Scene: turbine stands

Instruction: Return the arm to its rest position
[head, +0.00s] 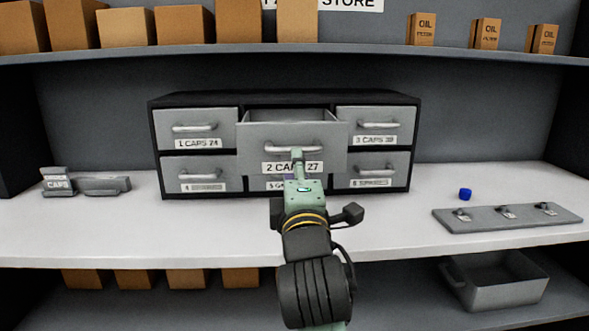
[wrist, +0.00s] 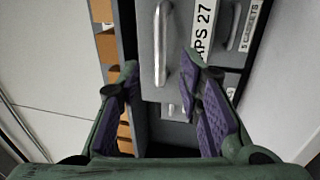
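My gripper (head: 297,156) is in front of the pulled-out drawer labelled "2 CAPS 27" (head: 254,139), just at or below its handle (head: 292,149). In the wrist view my gripper (wrist: 161,65) has its two purple-padded fingers spread apart, with nothing held. The metal handle (wrist: 159,50) shows between and beyond the fingertips. Whether a finger touches it, I cannot tell. My arm reaches forward from the bottom centre of the head view and hides part of the lower middle drawer.
The black drawer cabinet (head: 154,150) stands on the white shelf; its other visible drawers look shut. A grey holder marked CAPS (head: 58,182) is at left. A blue cap (head: 465,194) and a grey plate with pegs (head: 508,218) are at right. A grey bin (head: 497,290) sits below.

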